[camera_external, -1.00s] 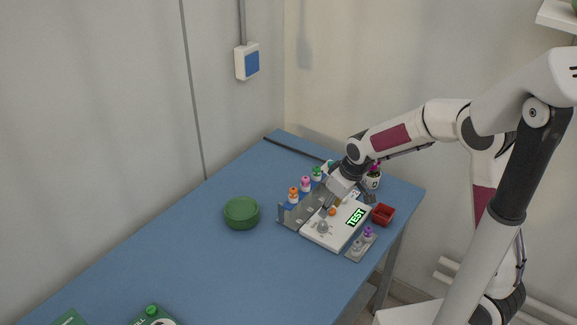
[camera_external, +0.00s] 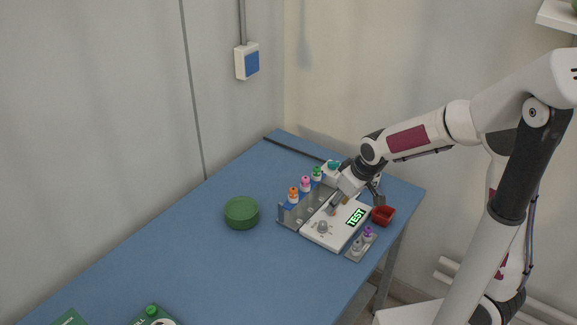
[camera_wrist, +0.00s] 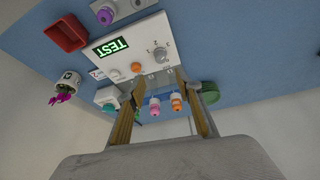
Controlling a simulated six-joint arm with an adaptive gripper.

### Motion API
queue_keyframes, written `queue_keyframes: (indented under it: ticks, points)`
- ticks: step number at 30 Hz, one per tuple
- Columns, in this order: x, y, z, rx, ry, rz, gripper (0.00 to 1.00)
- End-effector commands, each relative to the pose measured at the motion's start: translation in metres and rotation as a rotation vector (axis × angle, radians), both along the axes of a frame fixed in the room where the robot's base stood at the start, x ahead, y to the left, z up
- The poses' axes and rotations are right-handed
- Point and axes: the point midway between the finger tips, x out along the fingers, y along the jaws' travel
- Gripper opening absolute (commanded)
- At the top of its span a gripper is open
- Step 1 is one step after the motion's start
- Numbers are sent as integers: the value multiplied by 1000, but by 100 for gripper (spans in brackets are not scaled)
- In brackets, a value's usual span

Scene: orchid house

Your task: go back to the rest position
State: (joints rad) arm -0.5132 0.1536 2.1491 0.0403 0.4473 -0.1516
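My gripper (camera_external: 357,203) is above the white test panel (camera_external: 318,238) at the far right part of the blue table. In the wrist view my gripper (camera_wrist: 160,88) has its two fingers apart with nothing between them. The panel shows a lit green TEST display (camera_wrist: 110,47), an orange button (camera_wrist: 136,67) and a grey dial (camera_wrist: 160,53). In the external view a fingertip overlaps the orange button; I cannot tell touching from there, but the wrist view shows the button clear of the fingers.
A grey rack (camera_external: 289,222) with several colour-capped bottles stands left of the panel. A red tray (camera_external: 383,216) and a small grey holder (camera_external: 355,254) with a purple-capped bottle are to its right. A green bowl (camera_external: 241,213) stands left. The table's middle (camera_external: 200,265) is clear.

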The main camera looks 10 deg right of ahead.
Motion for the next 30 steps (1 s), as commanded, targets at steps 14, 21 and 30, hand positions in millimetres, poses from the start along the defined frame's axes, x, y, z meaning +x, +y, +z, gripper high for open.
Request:
queue_keyframes:
  ticks: [14, 21, 30]
  points:
    - [-15, -8, -9, -23, 58, -21, 35]
    - [-51, -35, -9, -61, 142, -63, 35]
    - [-86, -85, 19, -66, 173, -161, 35]
